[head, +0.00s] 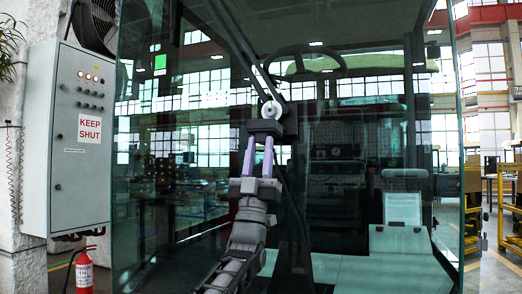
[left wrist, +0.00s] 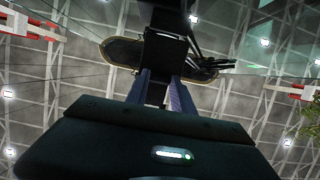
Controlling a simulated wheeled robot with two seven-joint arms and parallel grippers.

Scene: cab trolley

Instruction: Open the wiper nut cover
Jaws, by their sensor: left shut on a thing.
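The wiper nut cover (head: 265,127) is a dark block at the base of the wiper arm (head: 236,42), on the cab's front glass. A pale round nut-like part (head: 271,109) shows just above it. My left gripper (head: 259,143) reaches up from below, its two purple fingers shut on the lower part of the cover. In the left wrist view the fingers (left wrist: 163,84) stand on either side of the dark cover (left wrist: 165,48). The exact contact at the fingertips is partly hidden. My right gripper is not in view.
The cab's large glass front (head: 190,190) fills the middle, with a steering wheel (head: 305,63) and a seat behind it. A grey control cabinet (head: 70,140) stands at the left, with a red fire extinguisher (head: 84,272) below it.

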